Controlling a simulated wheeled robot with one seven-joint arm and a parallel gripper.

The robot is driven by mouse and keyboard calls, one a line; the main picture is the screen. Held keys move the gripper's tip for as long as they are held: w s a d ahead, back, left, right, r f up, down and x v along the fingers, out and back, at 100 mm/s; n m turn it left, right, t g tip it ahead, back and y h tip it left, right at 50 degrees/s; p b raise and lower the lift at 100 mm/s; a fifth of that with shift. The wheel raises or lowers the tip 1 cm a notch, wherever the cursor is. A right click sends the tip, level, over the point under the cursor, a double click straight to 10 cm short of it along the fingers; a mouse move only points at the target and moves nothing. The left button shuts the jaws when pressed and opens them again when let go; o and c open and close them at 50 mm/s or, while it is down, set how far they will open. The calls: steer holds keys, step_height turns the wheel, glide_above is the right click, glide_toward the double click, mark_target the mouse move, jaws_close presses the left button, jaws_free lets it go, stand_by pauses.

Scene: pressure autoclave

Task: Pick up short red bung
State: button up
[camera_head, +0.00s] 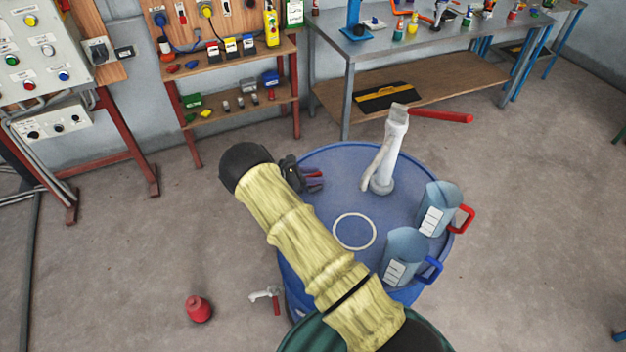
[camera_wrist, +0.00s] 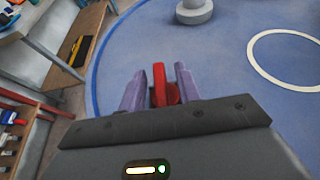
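The short red bung (camera_wrist: 160,88) shows in the wrist view at the blue drum's top, near its left rim, with an upright fin and a wider base. The two fingers of my gripper (camera_wrist: 160,93) stand on either side of it, with a gap beside the fin. Whether a finger touches the base cannot be told. In the head view my gripper (camera_head: 316,180) is over the left part of the drum top (camera_head: 335,165). The bung's lower part is hidden by my gripper in the wrist view.
A white pump with a red handle (camera_head: 395,145) stands at the drum's back. Two clear jugs, one red-handled (camera_head: 437,210) and one blue-handled (camera_head: 402,257), stand at its right. A red container (camera_head: 198,308) and a tap (camera_head: 268,295) are left of the drum.

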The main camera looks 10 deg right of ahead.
jaws_close()
steer(key=shift+r, duration=0.1)
step_height(320, 180, up, 28)
steer(key=b, duration=0.5)
stand_by(0.3)
